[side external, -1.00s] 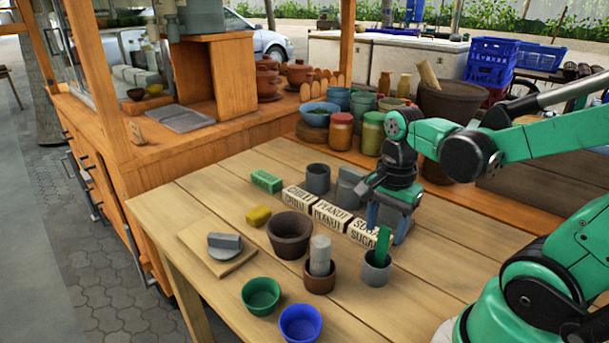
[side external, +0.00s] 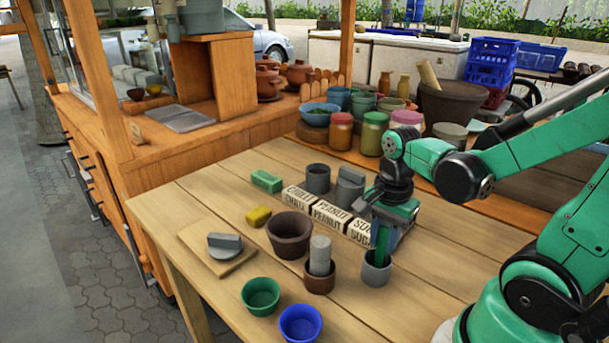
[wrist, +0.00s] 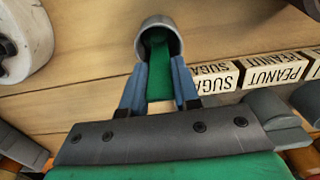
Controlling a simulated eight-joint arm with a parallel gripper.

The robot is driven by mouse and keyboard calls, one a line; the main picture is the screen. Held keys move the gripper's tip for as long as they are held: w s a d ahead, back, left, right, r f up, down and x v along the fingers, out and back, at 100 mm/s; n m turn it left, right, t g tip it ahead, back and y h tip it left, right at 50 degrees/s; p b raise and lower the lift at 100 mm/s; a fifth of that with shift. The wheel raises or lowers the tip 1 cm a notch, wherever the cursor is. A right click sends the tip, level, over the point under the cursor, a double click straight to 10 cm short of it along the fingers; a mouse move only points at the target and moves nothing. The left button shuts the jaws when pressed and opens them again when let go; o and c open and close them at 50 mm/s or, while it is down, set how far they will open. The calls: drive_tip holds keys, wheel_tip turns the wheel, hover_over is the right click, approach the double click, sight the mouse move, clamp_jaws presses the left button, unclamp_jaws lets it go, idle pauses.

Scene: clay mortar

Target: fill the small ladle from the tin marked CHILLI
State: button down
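A green handle (side external: 383,240) stands up out of a grey cup (side external: 376,272); whatever is at its lower end is hidden in the cup. In the wrist view my gripper (wrist: 160,68) has its two blue fingers apart, one on each side of the green handle (wrist: 159,72), with the grey cup (wrist: 174,27) just beyond. I see no clear grip on it. The CHILLI label block (side external: 297,199) is at the left end of the label row, with a grey tin (side external: 318,179) behind it. The tin's contents cannot be seen.
PEANUT (side external: 330,214) and SUGAR (side external: 360,231) blocks continue the row, with a grey ladle-like or lidded container (side external: 350,188) behind. A brown bowl (side external: 289,230), a brown cup with a pestle (side external: 320,280), a green bowl (side external: 261,293) and a blue bowl (side external: 301,323) stand nearby.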

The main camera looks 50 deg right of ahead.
drive_tip(key=shift+r, duration=3.55)
drive_tip(key=shift+w+d+r, duration=0.1)
drive_tip(key=shift+w+r, duration=0.05)
drive_tip(key=shift+w, duration=0.15)
drive_tip(key=w+d+r+t, duration=0.1)
drive_tip(key=w+d+r, duration=0.2)
drive_tip(key=w+d, duration=0.6)
drive_tip(key=w+d+r+t, duration=0.2)
drive_tip(key=w+d, duration=0.2)
drive_tip(key=w, duration=0.9)
drive_tip(key=shift+d+f, duration=0.1)
drive_tip(key=shift+f, duration=4.15)
drive_tip(key=shift+f, duration=0.1)
